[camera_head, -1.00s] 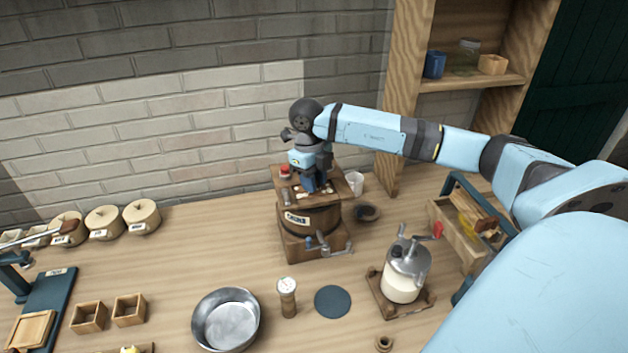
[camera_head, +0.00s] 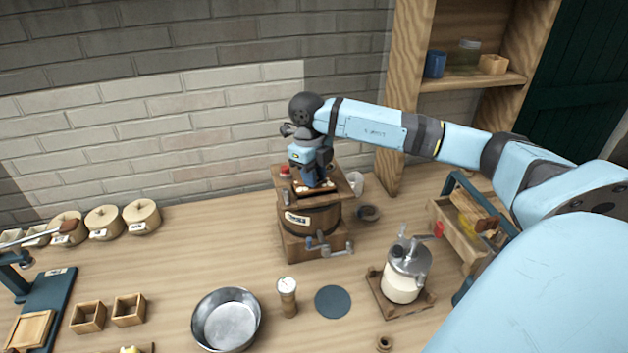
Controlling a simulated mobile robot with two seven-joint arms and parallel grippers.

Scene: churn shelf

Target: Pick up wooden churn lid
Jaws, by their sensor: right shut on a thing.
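The wooden churn (camera_head: 309,217) stands upright on the table near the brick wall, with a label and a metal crank on its front. My right gripper (camera_head: 314,182) reaches down from above to the churn's top and is shut on the wooden churn lid. The lid itself is mostly hidden behind the fingers, so its tilt and edges cannot be told. A dark square area with pale bits shows on the churn top beneath the fingers. My left gripper is not in view.
A white cup (camera_head: 355,183) and a dark bowl (camera_head: 368,214) stand close right of the churn. A glass jar with a crank (camera_head: 404,273), a metal bowl (camera_head: 226,320) and a shaker (camera_head: 287,297) stand in front. Free table lies left of the churn.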

